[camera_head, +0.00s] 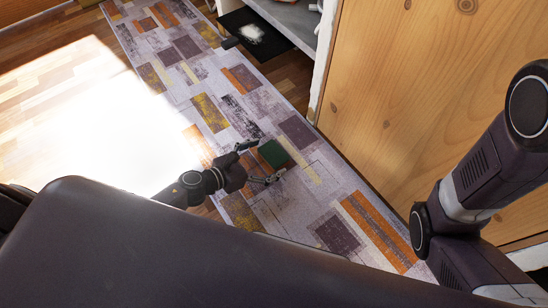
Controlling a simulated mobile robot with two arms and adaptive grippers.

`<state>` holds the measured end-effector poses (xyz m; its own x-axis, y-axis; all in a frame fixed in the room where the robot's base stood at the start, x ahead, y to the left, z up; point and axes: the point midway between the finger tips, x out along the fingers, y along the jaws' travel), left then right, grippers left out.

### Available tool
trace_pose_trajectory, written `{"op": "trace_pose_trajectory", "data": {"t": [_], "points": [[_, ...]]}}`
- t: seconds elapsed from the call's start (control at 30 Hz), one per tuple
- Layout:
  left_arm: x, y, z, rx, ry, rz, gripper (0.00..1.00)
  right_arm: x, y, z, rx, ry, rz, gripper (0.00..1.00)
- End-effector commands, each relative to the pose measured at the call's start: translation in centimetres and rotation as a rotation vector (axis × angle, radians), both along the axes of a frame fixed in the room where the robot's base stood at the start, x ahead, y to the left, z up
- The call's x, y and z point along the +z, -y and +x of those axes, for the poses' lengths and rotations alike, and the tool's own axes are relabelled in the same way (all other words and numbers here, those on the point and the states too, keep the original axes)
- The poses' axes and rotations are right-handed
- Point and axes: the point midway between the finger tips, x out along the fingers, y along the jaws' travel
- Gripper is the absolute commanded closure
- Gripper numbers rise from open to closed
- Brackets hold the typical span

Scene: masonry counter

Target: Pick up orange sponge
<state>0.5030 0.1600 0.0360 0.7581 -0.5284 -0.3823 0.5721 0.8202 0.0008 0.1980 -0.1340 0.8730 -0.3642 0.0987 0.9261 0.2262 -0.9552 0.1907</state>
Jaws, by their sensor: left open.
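A small dark green block (272,153), possibly the sponge seen from its green face, lies on the patterned rug. I cannot make out a clear orange side on it. My left gripper (266,160) reaches in from the left, low over the rug. Its fingers are spread, one at the block's upper left and one below it, with the block at the mouth between them. I cannot tell whether they touch it. My right arm shows at the right edge, but its gripper is out of view.
The long rug (335,195) has orange, mustard and purple rectangles. A wooden cabinet panel (430,75) borders it on the right. A black mat (268,48) with a white thing on it lies at the top. Bright light covers the wooden floor (50,50) at left.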

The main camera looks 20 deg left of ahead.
Motion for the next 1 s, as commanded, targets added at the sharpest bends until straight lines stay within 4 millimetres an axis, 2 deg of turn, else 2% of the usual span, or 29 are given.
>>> {"op": "trace_pose_trajectory", "data": {"t": [0.03, 0.2, 0.47, 0.5, 0.77, 1.0], "points": [[-0.8, 0.3, 0.6, -0.002, 0.004, 0.002, 0.11, -1.0, 0.0, 0.0, 0.000, -0.001, 0.000, 0.60], [-1.2, 1.3, 1.9, 0.000, 0.002, -0.001, 0.11, -1.5, 0.0, 0.0, 0.000, -0.001, 0.000, 0.60], [-1.2, 1.4, 2.1, 0.001, 0.001, -0.001, 0.11, -1.4, 0.0, 0.0, 0.000, -0.001, 0.000, 0.60], [-1.2, 1.4, 2.1, 0.001, 0.001, -0.001, 0.12, -1.4, 0.0, 0.0, 0.000, -0.001, 0.000, 0.60], [-1.2, 1.4, 2.1, 0.002, 0.000, -0.002, 0.40, -1.4, 0.0, 0.0, 0.000, -0.001, 0.000, 0.60], [-1.2, 1.4, 2.1, 0.002, 0.000, -0.002, 0.40, -1.4, 0.0, 0.0, 0.000, -0.001, 0.000, 0.60]]}}
